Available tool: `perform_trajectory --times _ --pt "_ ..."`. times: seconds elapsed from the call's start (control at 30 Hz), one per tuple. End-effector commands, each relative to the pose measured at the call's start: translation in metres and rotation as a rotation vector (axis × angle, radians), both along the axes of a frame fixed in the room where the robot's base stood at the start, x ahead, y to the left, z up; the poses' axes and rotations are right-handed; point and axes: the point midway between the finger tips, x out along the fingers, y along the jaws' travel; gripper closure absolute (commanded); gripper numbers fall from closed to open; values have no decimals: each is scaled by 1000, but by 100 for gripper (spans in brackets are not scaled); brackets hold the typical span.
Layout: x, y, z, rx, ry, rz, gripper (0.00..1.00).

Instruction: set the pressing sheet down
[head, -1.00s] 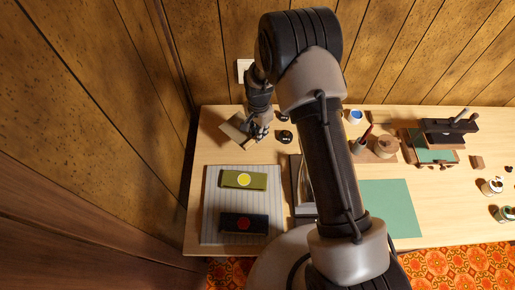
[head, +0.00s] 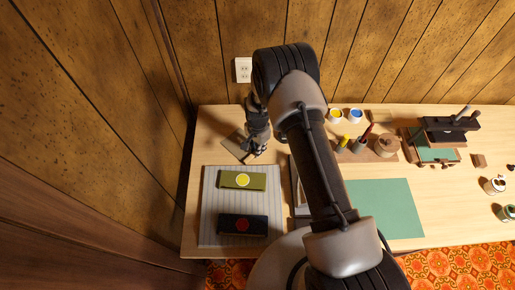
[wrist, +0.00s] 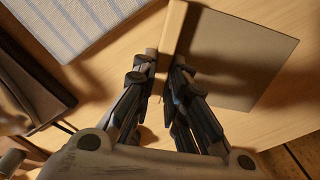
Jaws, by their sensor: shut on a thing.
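The pressing sheet is a flat, grey-brown square (head: 235,146) at the back left of the table in the head view. It fills the upper right of the wrist view (wrist: 238,55), with a pale wooden strip along its left edge. My gripper (wrist: 163,66) is shut on the end of that strip. In the head view my gripper (head: 257,150) is at the sheet's right side, just behind the striped pad. The sheet is low over the wood; I cannot tell whether it touches.
A grey striped pad (head: 209,220) bears an olive block (head: 229,180) with a yellow dot and a black block (head: 231,225) with a red dot. A green mat (head: 385,205) and paint pots (head: 355,115) are to the right. The paneled wall is close on the left.

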Motion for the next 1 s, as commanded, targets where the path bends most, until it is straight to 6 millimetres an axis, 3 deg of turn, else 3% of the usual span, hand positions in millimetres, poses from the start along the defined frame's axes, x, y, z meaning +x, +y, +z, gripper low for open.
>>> perform_trajectory --times 0.13,0.17,0.47,0.83,1.0 --pt "0 0 -4 -1 1 0 100" --pt "0 0 -4 -1 1 0 87" --pt "0 0 -3 -1 1 0 67" --pt "0 0 1 -1 1 0 67" --pt "1 0 26 0 -1 0 67"
